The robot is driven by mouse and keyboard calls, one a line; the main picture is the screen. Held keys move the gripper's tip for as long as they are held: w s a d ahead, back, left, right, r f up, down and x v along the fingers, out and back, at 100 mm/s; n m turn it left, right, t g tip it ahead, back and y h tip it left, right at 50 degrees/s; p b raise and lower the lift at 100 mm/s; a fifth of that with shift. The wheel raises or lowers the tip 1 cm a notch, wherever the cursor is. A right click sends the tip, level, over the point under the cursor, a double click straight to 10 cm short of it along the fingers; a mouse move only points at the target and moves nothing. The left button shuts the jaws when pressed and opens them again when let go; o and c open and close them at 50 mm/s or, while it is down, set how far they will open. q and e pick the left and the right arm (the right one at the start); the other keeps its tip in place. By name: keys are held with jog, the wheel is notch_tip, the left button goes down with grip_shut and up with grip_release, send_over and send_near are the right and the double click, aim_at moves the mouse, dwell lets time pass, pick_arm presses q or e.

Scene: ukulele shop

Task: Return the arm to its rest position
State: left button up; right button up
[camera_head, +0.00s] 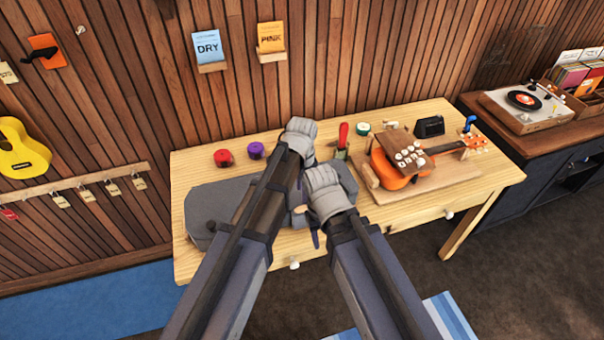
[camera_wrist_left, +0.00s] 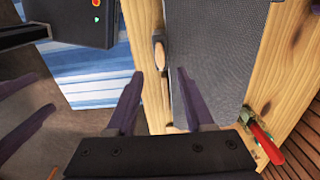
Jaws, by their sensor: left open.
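In the head view my left arm comes in from the left and bends at a grey joint above the workbench (camera_head: 445,118). My left gripper (camera_head: 308,230) hangs at the bench's front edge, mostly hidden by my arms. In the left wrist view the left gripper (camera_wrist_left: 158,78) has its two purple fingers apart with nothing between them.
Red tape (camera_head: 223,158), purple tape (camera_head: 256,150) and a red-handled clamp (camera_head: 343,135) stand along the back. An orange ukulele (camera_head: 390,172) rests on a board (camera_head: 440,180) at right. A turntable (camera_head: 524,100) sits on the side cabinet.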

pick_arm(q)
jog(key=s+a+n, duration=0.5)
jog(key=a+n, duration=0.2)
jog(key=a, duration=0.1)
jog(key=s+a+n, duration=0.6)
jog(key=a+n, duration=0.1)
jog(key=a, duration=0.2)
jog(key=s+d+m, duration=0.1)
jog(key=s+d, duration=0.1)
jog(key=d, duration=0.3)
jog(key=s+d+m+y, duration=0.1)
jog(key=s+d+m, duration=0.1)
jog(key=d, duration=0.4)
jog(key=shift+s+f+b, duration=0.25)
jog(key=shift+s+b, duration=0.05)
jog(key=shift+s, duration=0.55)
jog(key=shift+o, duration=0.3)
